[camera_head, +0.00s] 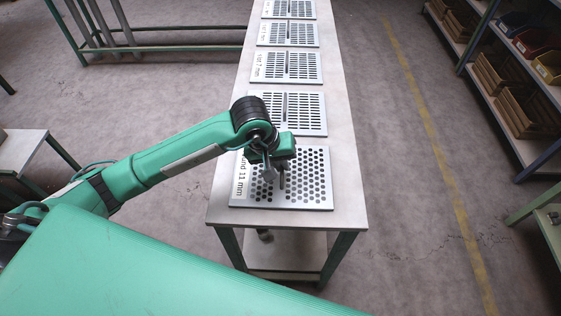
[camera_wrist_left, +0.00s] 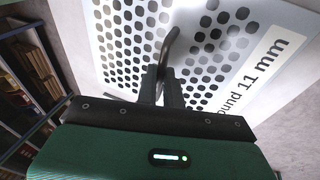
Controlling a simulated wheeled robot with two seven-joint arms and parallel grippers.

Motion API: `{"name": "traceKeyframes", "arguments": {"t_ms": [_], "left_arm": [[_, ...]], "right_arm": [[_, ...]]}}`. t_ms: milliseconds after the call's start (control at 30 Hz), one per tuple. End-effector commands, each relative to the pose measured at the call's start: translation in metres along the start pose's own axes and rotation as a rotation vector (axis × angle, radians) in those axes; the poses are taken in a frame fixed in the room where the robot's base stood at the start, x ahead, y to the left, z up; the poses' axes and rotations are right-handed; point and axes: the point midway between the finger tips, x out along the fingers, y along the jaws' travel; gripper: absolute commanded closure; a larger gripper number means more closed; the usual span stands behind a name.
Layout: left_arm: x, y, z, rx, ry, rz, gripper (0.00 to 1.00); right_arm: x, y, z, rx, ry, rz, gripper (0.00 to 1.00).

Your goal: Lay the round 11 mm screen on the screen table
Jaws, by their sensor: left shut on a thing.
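The round 11 mm screen (camera_head: 312,180) is a pale plate with round holes and a label strip on its left side. It is level over the near end of the long screen table (camera_head: 348,172); I cannot tell whether it rests on the top or is just above it. My left gripper (camera_head: 276,176) is above the plate's middle, shut on its handle. In the left wrist view the gripper (camera_wrist_left: 163,88) closes on the curved dark handle (camera_wrist_left: 170,46), with the perforated screen (camera_wrist_left: 232,45) and its label behind. The gripper hides part of the plate. My right gripper is not in view.
Several slotted screens (camera_head: 301,112) lie in a row farther along the table, the nearest just behind the round one. Shelves with wooden boxes (camera_head: 527,110) stand at the right, a small table (camera_head: 18,150) at the left. The floor right of the screen table is clear.

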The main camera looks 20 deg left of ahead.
Motion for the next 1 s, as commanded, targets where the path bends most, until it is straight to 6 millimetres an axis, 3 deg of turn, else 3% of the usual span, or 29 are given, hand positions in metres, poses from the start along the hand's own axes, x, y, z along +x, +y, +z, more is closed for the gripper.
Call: {"name": "traceKeyframes", "arguments": {"t_ms": [200,433,500,567,1000], "left_arm": [[0.001,0.000,-0.001,0.001,0.003,0.003,1.00],[0.003,-0.001,0.000,0.001,0.003,0.002,1.00],[0.003,-0.001,0.000,0.000,0.001,0.001,0.80],[0.003,-0.001,0.000,0.000,0.001,0.001,0.70],[-0.004,0.000,-0.001,0.001,0.004,0.002,0.70]], "right_arm": [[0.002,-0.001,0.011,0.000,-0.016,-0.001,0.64],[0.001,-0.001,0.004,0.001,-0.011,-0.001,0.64],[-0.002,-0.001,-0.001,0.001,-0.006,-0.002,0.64],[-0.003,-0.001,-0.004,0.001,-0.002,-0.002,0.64],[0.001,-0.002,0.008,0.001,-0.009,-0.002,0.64]]}}
